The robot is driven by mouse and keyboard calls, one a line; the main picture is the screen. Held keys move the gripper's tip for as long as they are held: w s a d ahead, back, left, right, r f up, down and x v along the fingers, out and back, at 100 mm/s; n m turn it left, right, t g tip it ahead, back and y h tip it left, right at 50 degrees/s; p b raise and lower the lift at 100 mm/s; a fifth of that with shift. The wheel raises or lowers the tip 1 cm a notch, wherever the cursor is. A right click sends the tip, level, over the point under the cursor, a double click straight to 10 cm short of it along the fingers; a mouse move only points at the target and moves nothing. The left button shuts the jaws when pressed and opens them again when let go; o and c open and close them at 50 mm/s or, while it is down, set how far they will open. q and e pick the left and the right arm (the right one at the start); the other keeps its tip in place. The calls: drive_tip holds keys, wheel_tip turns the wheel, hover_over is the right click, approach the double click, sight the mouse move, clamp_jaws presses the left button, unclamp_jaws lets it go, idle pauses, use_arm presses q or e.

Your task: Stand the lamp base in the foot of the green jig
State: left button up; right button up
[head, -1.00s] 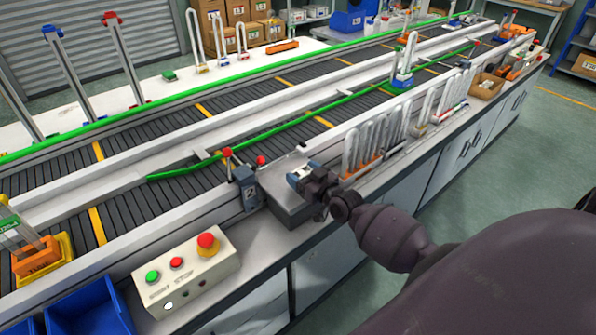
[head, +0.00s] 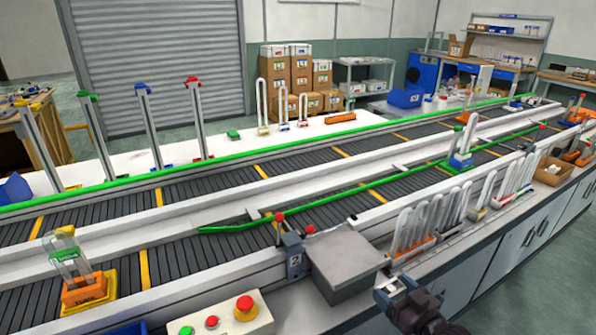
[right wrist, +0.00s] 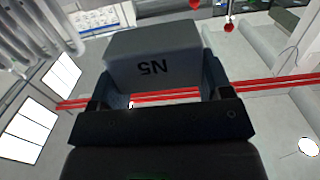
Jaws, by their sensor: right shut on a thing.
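My right gripper (right wrist: 163,88) is shut on a grey block (right wrist: 150,50) with upside-down dark lettering, seen in the right wrist view; it appears to be the lamp base. In the head view the dark right gripper (head: 408,303) is at the bottom right, by the bench's front edge, and what it holds is hard to make out there. My left gripper is not in view.
The conveyor (head: 330,215) lies between my gripper and the jigs. Blue-capped (head: 141,88) and red-capped (head: 192,82) uprights stand right of the green one. A grey box (head: 348,255) and a rack of glass tubes (head: 415,240) are on the near bench.

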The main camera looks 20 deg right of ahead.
drive_tip(key=shift+a+f+y, duration=0.2)
drive_tip(key=shift+f+y, duration=0.1)
drive_tip(key=shift+f, duration=0.05)
drive_tip(key=w+a+r+h, duration=0.1)
drive_tip(key=w+a+r, duration=0.2)
drive_tip(key=a+r, duration=0.3)
drive_tip(key=w+a+r, duration=0.2)
drive_tip(key=a+r, duration=0.4)
drive_tip(key=a, duration=0.7)
drive_tip(key=shift+w+m+h, duration=0.4)
